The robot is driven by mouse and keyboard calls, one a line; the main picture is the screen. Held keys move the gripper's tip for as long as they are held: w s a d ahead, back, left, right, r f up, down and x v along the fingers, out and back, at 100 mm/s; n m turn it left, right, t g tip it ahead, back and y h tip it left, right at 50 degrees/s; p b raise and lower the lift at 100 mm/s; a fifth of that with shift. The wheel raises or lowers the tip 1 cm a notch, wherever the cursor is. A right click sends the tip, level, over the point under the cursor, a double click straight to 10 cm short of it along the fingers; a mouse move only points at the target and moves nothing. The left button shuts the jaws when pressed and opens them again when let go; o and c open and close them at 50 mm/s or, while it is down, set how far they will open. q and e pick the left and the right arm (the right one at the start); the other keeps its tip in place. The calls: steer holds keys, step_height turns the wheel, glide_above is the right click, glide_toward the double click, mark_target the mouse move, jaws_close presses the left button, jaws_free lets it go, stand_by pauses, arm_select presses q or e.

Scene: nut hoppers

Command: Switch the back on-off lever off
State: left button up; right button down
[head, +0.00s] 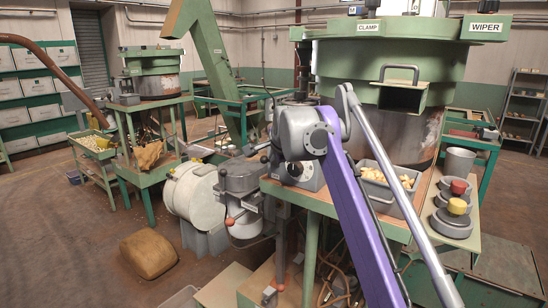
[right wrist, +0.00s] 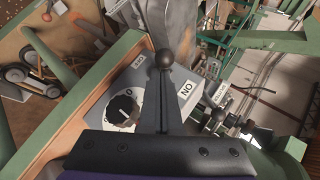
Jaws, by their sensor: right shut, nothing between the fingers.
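A grey control box (right wrist: 140,95) with a round black dial (right wrist: 122,110) shows in the right wrist view. An upside-down ON label (right wrist: 186,90) is on its side. A black ball knob (right wrist: 165,58) stands just beyond the tips of my right gripper (right wrist: 163,85), which is shut and empty; whether they touch I cannot tell. The fingers hide what is under the knob. In the head view the box (head: 297,176) sits at the table's back corner, and my purple arm and grey wrist hide most of the gripper. My left gripper is not in view.
A large green hopper (head: 350,55) stands over the table (head: 330,205) on the right. A white drum (head: 190,190) stands left.

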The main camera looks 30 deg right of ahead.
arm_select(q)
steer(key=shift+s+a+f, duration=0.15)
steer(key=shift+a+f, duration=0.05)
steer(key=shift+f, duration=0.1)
arm_select(e)
steer(key=shift+a+f+h, duration=0.1)
steer(key=shift+f+h, duration=0.1)
steer(key=shift+h, duration=0.2)
